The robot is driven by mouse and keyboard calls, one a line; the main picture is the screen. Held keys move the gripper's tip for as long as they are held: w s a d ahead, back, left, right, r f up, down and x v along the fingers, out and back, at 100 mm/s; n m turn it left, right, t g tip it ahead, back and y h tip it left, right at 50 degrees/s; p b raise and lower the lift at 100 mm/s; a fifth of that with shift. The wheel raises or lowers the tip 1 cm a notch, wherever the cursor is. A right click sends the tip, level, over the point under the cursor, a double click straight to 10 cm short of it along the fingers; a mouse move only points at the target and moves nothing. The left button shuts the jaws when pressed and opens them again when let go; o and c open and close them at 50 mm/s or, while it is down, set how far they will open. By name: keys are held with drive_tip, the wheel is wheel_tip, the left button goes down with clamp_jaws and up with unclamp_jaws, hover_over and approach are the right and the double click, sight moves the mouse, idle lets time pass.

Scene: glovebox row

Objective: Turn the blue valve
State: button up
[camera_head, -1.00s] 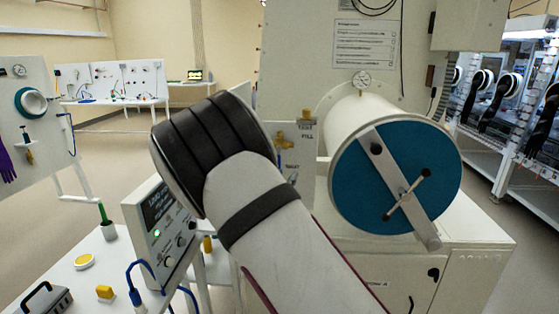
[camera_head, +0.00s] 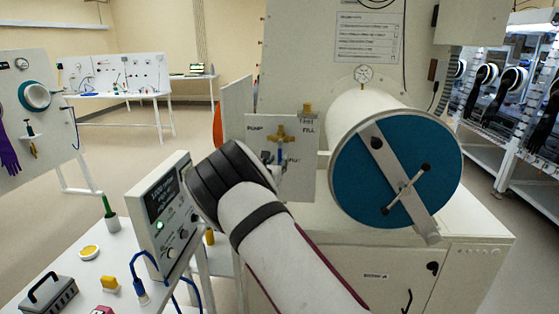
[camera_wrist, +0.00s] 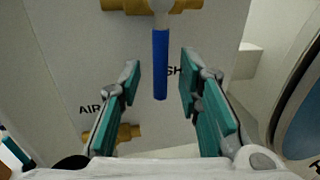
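The blue valve handle (camera_wrist: 160,66) hangs straight down from a brass fitting (camera_wrist: 175,6) on a pale panel in the wrist view. In the head view the handle (camera_head: 280,155) is small, below a brass valve body (camera_head: 281,134). My gripper (camera_wrist: 160,88) is open, with one teal-padded finger on each side of the handle in the picture. Gaps show between handle and both fingers, and no contact is visible. I cannot tell whether the handle is fully between the pads in depth.
A white cylinder with a blue round door (camera_head: 385,205) stands right of the panel. A second brass fitting (camera_wrist: 124,133) is low on the panel. A grey box with a display (camera_head: 163,212) stands on the white table (camera_head: 70,260) at left.

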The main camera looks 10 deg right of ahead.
drive_tip(key=shift+x, duration=1.2)
clamp_jaws()
drive_tip(key=shift+w+b, duration=0.15)
drive_tip(key=shift+b, duration=0.4)
